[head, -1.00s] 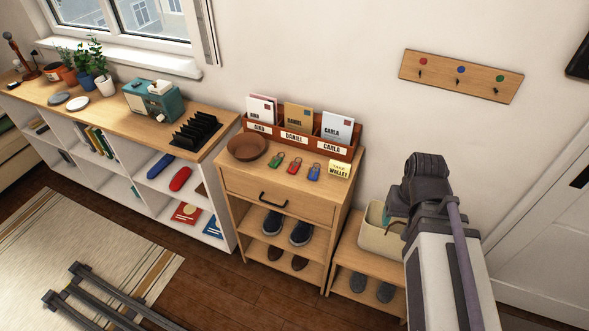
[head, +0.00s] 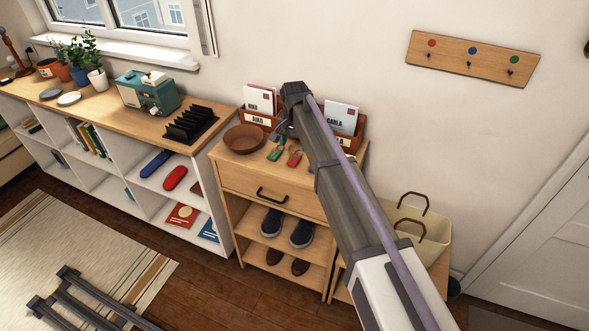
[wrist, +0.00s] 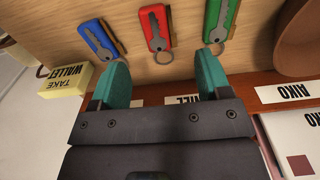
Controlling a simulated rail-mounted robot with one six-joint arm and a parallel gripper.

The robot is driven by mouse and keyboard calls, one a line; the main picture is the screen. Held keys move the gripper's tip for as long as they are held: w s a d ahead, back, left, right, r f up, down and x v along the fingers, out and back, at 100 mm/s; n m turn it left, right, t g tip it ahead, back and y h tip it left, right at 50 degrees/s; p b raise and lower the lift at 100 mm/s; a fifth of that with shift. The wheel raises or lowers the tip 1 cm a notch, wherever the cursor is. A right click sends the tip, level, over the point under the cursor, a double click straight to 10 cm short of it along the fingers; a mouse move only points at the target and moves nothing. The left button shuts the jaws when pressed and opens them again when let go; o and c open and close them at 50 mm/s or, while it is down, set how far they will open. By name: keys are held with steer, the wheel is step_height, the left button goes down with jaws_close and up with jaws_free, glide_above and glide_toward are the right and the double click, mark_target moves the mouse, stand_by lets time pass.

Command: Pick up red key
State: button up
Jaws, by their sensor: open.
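My gripper (wrist: 161,65) is open and empty above the cabinet top. Its teal fingertips sit just below the red key in the wrist picture, apart from it. In the head view my arm covers most of the gripper.
The letter holder (head: 252,119) stands along the cabinet's back edge, under my gripper. A brown bowl (head: 244,138) is left of the keys. A yellow "take wallet" block (wrist: 66,80) is beside the blue key. A key rack (head: 472,58) hangs on the wall.

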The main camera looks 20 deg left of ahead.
mark_target(295, 157)
step_height(295, 157, down, 6)
steer(key=b, duration=0.5)
steer(key=shift+w, duration=0.15)
steer(key=shift+r, duration=0.2)
steer(key=c, duration=1)
steer(key=shift+r, duration=0.1)
